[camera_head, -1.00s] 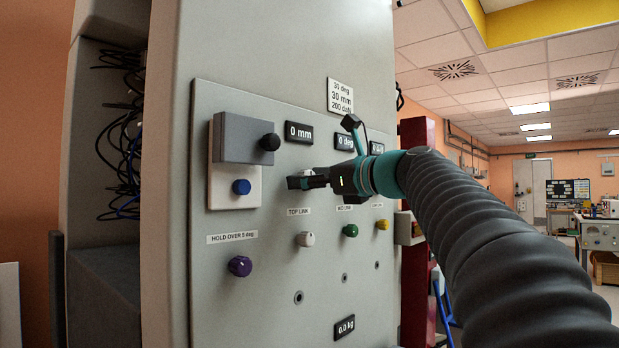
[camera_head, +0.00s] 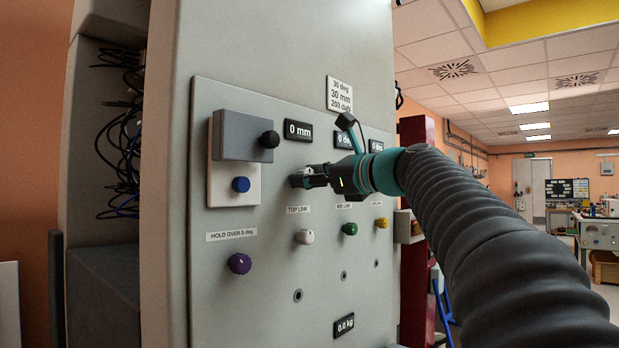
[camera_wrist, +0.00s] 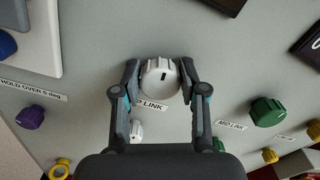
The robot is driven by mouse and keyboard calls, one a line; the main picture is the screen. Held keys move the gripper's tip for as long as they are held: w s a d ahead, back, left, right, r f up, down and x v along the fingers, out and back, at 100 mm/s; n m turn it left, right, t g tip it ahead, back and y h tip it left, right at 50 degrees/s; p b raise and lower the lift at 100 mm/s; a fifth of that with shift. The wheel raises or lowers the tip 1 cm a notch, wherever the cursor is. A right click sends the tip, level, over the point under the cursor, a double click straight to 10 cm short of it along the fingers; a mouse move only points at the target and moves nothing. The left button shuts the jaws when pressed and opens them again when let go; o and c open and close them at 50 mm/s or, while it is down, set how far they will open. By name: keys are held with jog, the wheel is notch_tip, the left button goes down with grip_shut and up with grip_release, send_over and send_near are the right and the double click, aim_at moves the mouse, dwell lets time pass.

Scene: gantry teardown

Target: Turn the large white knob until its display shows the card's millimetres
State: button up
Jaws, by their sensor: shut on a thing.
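The large white knob (camera_wrist: 160,77) is on the panel above the TOP LINK label, with a dark mark near its upper right. My gripper (camera_wrist: 160,80) is shut on it, one finger on each side, in the wrist view. In the head view my gripper (camera_head: 306,177) reaches the knob from the right and mostly hides it. The display above the knob (camera_head: 298,131) reads 0 mm. The card (camera_head: 340,95) at the panel's top reads 30 deg, 30 mm and 200 with a unit that looks like daN.
Below are a purple knob (camera_head: 240,263), a small white knob (camera_head: 304,237), a green knob (camera_head: 349,229) and a yellow knob (camera_head: 381,223). Another display (camera_head: 344,326) reads 0.0 kg.

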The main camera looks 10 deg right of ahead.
jog(key=n+b, duration=0.1)
jog(key=n, duration=0.4)
jog(key=shift+a+f, duration=0.1)
jog(key=n+b, duration=0.2)
jog(key=n, duration=0.3)
jog(key=shift+f+n, duration=0.1)
jog(key=shift+n, duration=0.3)
jog(key=n+b, duration=0.2)
jog(key=n, duration=0.3)
jog(key=shift+f+n+b, duration=0.15)
jog(key=shift+n+b, duration=0.15)
jog(key=n+b, duration=0.2)
jog(key=n, duration=0.3)
jog(key=shift+n, duration=0.4)
jog(key=o, duration=1.1)
jog(key=shift+o, duration=0.2)
